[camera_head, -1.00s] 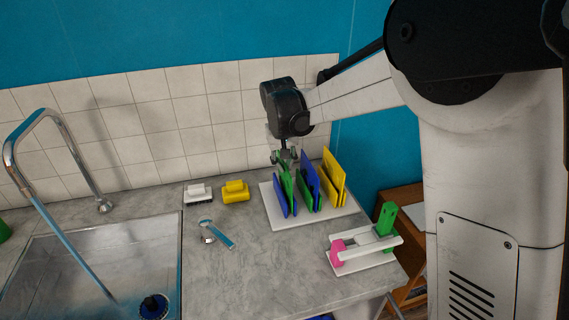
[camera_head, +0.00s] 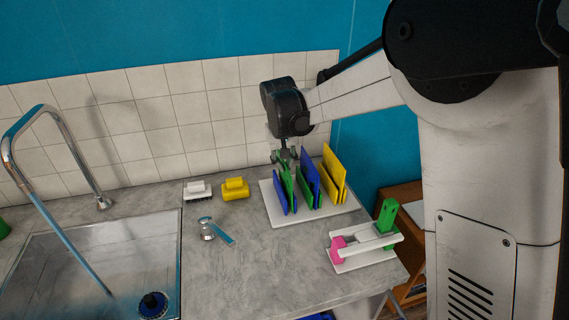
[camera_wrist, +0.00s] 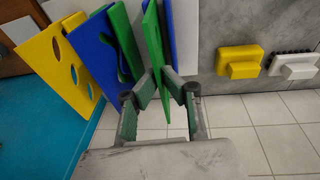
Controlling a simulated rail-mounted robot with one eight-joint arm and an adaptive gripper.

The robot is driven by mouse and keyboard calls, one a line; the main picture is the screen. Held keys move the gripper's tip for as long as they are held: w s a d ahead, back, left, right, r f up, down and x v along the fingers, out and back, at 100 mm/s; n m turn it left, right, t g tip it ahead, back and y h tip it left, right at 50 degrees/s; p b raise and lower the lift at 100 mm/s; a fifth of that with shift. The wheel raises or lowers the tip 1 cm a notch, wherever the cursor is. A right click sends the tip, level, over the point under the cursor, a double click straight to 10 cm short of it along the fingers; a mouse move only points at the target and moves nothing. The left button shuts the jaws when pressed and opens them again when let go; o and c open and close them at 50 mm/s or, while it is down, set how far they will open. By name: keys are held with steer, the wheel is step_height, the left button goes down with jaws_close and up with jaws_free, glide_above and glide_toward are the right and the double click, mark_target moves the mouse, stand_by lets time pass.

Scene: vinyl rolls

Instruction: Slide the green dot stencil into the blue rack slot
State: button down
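The green dot stencil (camera_head: 287,180) stands nearly upright at the left end of the white rack, beside the short blue walls of the blue slot (camera_head: 280,194). In the wrist view the stencil (camera_wrist: 153,40) is seen nearly edge-on, next to the blue wall (camera_wrist: 187,35). My gripper (camera_head: 285,158) is above the rack and points down. In the wrist view its fingertips (camera_wrist: 160,84) close in on both sides of the stencil's upper edge. The stencil's dots and its lower edge cannot be made out, so its depth in the slot is unclear.
The white rack base (camera_head: 300,220) also holds a blue panel (camera_head: 309,172) in the green slot and a yellow panel (camera_head: 335,172). White (camera_head: 198,190) and yellow (camera_head: 235,190) blocks lie left. A blue-handled tool (camera_head: 218,232) and a white stand (camera_head: 362,252) are in front.

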steer(key=shift+f+b, duration=0.35)
steer(key=shift+f, duration=0.15)
steer(key=c, duration=1.8)
jaws_free()
steer(key=shift+c, duration=0.2)
steer(key=shift+r, duration=0.1)
step_height(320, 180, up, 8)
steer(key=s+p, duration=0.1)
steer(key=p, duration=0.3)
steer(key=shift+s+a, duration=0.2)
steer(key=shift+s, duration=0.05)
